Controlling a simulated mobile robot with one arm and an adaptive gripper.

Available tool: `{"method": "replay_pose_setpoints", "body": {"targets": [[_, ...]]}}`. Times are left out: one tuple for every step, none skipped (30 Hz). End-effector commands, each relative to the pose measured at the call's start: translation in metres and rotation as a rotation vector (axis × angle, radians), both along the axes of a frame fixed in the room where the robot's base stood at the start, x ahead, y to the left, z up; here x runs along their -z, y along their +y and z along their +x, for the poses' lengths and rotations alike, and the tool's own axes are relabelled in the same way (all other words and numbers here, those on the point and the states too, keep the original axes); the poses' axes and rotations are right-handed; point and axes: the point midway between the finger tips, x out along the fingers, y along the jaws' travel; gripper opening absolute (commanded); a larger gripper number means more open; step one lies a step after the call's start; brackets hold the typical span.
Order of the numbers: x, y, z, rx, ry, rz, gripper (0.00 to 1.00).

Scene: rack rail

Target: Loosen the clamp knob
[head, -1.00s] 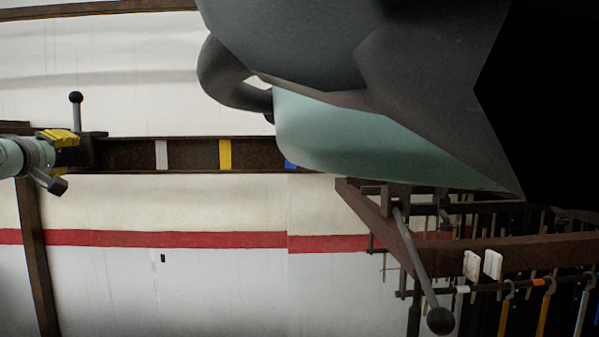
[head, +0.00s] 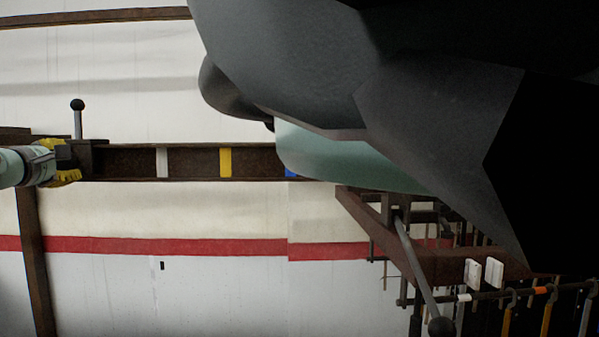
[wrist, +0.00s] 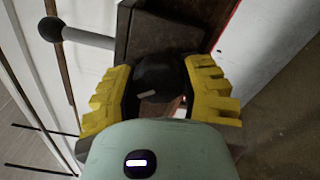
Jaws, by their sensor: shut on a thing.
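The clamp knob (wrist: 158,72) is dark and faceted, with a small pale mark on its face. In the wrist view it sits between the two yellow ridged fingers of my gripper (wrist: 160,92), which is shut on it. Behind the knob is the dark clamp block (wrist: 165,35), with a grey lever (wrist: 85,37) ending in a black ball at its left. In the head view my gripper (head: 64,164) is at the far left, against the clamp block (head: 92,152) at the rail's left end; the lever (head: 77,122) stands upright above. The fingers largely hide the knob there.
A brown rail (head: 195,161) with white, yellow and blue bands runs right along the pale wall (head: 120,220). At lower right is a brown rack frame (head: 440,265) with hanging tools and a ball-ended lever (head: 415,265). My own dark arm link covers the upper right.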

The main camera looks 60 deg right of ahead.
Motion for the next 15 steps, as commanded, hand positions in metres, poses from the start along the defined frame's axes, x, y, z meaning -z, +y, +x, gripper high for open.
{"method": "replay_pose_setpoints", "body": {"targets": [[-0.0009,-0.0001,0.0003,-0.001,0.039,-0.026,0.06],[-0.0007,-0.0002,0.0003,0.000,0.061,-0.044,0.06],[-0.0006,-0.0005,0.0002,0.000,0.089,-0.066,0.06],[-0.0006,-0.0006,0.0001,0.000,0.111,-0.082,0.06],[-0.0005,-0.0007,0.0000,0.001,0.132,-0.098,0.06],[-0.0006,-0.0008,0.0000,0.001,0.158,-0.118,0.06],[-0.0008,-0.0007,-0.0001,0.000,0.176,-0.133,0.06],[-0.0011,-0.0007,-0.0002,0.000,0.194,-0.147,0.06],[-0.0014,-0.0006,-0.0003,-0.001,0.216,-0.165,0.06],[-0.0017,-0.0005,-0.0003,-0.001,0.232,-0.178,0.06],[-0.0017,-0.0004,-0.0004,-0.001,0.247,-0.191,0.06],[-0.0016,-0.0004,-0.0003,-0.001,0.266,-0.205,0.06],[-0.0013,-0.0002,-0.0003,-0.001,0.280,-0.216,0.06],[-0.0010,-0.0004,-0.0003,-0.001,0.293,-0.226,0.06],[-0.0005,-0.0005,-0.0004,-0.001,0.309,-0.239,0.06]]}}
